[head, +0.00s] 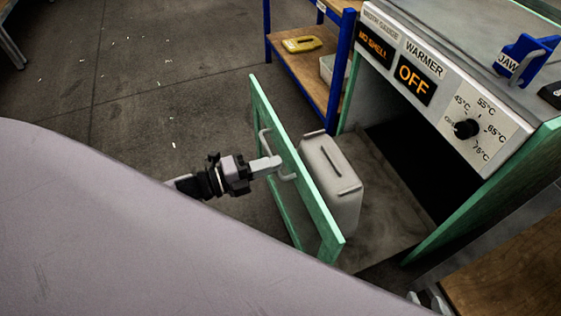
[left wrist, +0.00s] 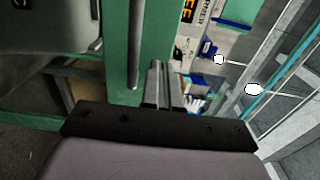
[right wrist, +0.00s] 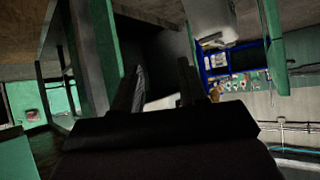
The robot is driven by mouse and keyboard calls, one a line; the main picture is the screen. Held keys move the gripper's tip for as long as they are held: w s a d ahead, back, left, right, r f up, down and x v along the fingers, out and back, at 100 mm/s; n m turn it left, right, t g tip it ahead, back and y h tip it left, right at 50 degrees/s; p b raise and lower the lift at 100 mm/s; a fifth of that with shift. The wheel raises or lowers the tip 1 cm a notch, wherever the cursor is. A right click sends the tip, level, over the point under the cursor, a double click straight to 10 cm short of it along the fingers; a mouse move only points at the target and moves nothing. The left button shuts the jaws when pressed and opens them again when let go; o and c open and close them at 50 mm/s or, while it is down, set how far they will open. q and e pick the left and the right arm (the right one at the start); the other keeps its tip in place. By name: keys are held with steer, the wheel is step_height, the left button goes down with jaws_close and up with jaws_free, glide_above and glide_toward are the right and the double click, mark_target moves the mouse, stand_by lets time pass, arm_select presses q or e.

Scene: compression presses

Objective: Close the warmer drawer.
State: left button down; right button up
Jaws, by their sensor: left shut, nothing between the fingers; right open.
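The warmer drawer (head: 318,215) has a green front and stands pulled out from the grey warmer cabinet (head: 440,75). A pale bar handle (head: 268,143) is on the drawer's outer face. My left gripper (head: 274,163) is shut and empty, its fingertips at the drawer front beside the handle; I cannot tell whether they touch it. In the left wrist view the shut fingers (left wrist: 163,85) are beside the green front and its grey handle bar (left wrist: 135,45). My right gripper (right wrist: 160,90) is open and empty in the right wrist view; in the head view only a bit of it shows at the bottom edge.
A light grey box-shaped container (head: 333,180) stands in the drawer behind its front. The cabinet opening (head: 400,150) is dark. A blue-framed shelf (head: 310,70) with a yellow item (head: 301,44) stands behind. A wooden surface (head: 510,270) is at lower right. The floor at left is clear.

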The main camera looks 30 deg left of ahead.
arm_select(q)
steer(key=shift+x, duration=1.4)
arm_select(e)
steer(key=shift+w+a+r, duration=0.2)
steer(key=shift+w+r, duration=0.1)
